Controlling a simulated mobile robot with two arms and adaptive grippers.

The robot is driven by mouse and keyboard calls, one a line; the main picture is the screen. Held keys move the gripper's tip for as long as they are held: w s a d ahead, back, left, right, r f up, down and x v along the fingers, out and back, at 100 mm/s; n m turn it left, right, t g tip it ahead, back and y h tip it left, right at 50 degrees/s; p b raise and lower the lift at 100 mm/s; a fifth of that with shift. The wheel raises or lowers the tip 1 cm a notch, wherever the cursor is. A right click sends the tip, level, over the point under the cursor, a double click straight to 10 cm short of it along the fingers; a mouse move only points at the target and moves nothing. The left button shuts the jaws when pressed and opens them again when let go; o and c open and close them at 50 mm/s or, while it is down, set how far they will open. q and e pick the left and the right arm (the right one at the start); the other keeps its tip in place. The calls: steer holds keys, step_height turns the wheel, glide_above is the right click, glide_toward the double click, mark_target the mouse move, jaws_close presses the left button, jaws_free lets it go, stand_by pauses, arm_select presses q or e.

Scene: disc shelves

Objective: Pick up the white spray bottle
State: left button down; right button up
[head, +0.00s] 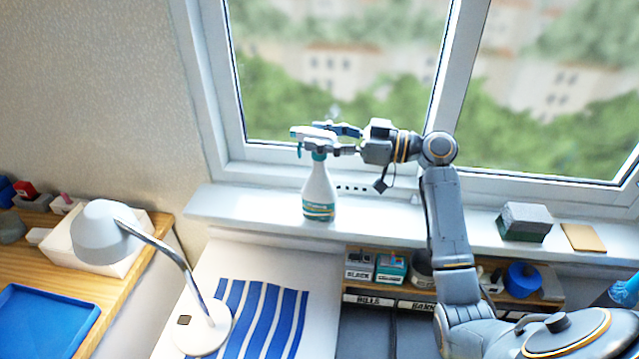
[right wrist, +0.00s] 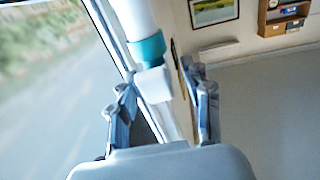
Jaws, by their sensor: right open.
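The white spray bottle (head: 319,190) stands upright on the window sill, with a teal collar, a white spray head and a teal-banded label. My right gripper (head: 336,140) is open at the height of the spray head, its fingers reaching in from the right around the neck and head. In the right wrist view, a white and teal part of the bottle (right wrist: 150,52) shows ahead of and between the spread fingers of the right gripper (right wrist: 164,90). I cannot tell whether a finger touches the bottle. My left gripper is not in view.
The window (head: 340,75) rises behind the white sill (head: 260,206). A grey-green block (head: 525,222) and a tan pad (head: 583,237) lie farther right on the sill. A white lamp (head: 100,232) stands at the lower left. Below the sill is a shelf with small boxes (head: 390,268).

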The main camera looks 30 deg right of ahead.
mark_target(298, 134)
steer(key=p+x, duration=0.2)
steer(key=x, duration=0.2)
steer(key=shift+r, duration=0.1)
steer(key=shift+w+a, duration=0.25)
steer(key=shift+a, duration=0.05)
steer(key=shift+s+d, duration=0.1)
steer(key=shift+c, duration=0.2)
jaws_close()
